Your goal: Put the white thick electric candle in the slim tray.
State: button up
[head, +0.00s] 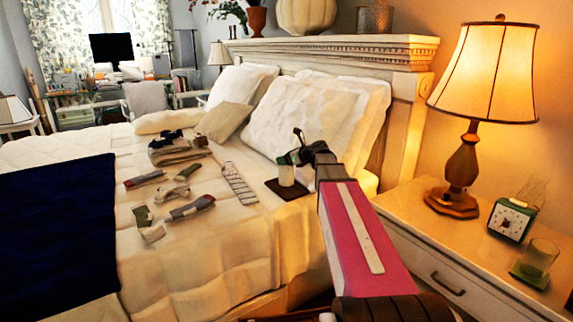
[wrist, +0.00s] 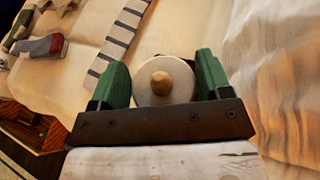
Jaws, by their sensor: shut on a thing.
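The white thick electric candle (wrist: 148,92) shows end-on in the wrist view as a round white top with a tan knob. It sits between the two green finger pads of my gripper (wrist: 163,82), which is shut on it. In the head view my gripper (head: 290,174) is low over the bed's right side, near the pillows; the candle is hard to make out there.
Several rolled or folded cloths (head: 190,208) lie left of the strip, with a folded stack (head: 178,152) behind. Pillows (head: 305,115) stand at the headboard. A nightstand (head: 440,240) with a lamp (head: 462,165), clock (head: 511,219) and glass (head: 537,260) is at right.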

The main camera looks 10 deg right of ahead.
jog(key=shift+f, duration=1.3)
jog(key=o, duration=1.3)
jog(key=shift+c, duration=0.2)
jog(key=shift+s+d+r, duration=0.15)
jog(key=shift+s+r, duration=0.05)
jog(key=shift+r, duration=0.05)
jog(key=v, duration=1.1)
jog(key=shift+s+d+r, duration=0.15)
